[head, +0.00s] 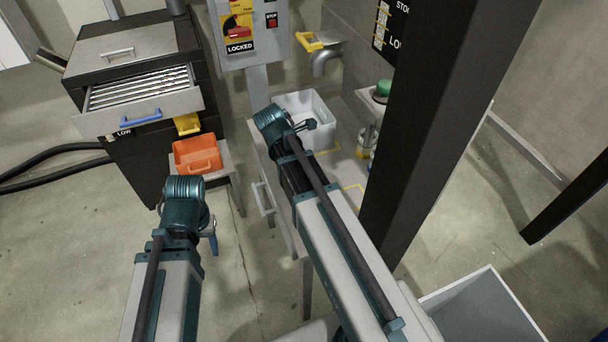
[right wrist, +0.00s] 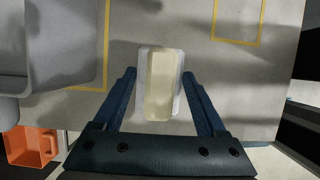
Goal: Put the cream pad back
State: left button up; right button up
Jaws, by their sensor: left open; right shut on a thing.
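The cream pad (right wrist: 160,88) shows in the right wrist view as a pale block with whitish sides. It lies between the two dark blue fingers of my right gripper (right wrist: 160,78), which is shut on it, above the grey worktop (right wrist: 185,20). I cannot tell whether the pad touches the worktop. In the head view my right gripper (head: 308,125) is at the near side of the white bin, and the pad cannot be made out there. My left gripper (head: 213,240) points down past the worktop's left side, open, partly hidden by its own wrist.
Yellow outlines (right wrist: 237,42) mark the worktop. An orange bin (head: 197,154) sits at left, by a cabinet with an open drawer (head: 140,112). A dark post (head: 425,130) rises at right.

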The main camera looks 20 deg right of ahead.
pick_arm(q)
jog(key=shift+f, duration=0.8)
pick_arm(e)
jog(key=shift+f, duration=0.85)
pick_arm(q)
jog(key=shift+b, duration=0.3)
pick_arm(e)
jog(key=shift+f, duration=0.15)
pick_arm(q)
jog(key=shift+f, duration=0.15)
pick_arm(e)
jog(key=o, duration=1.1)
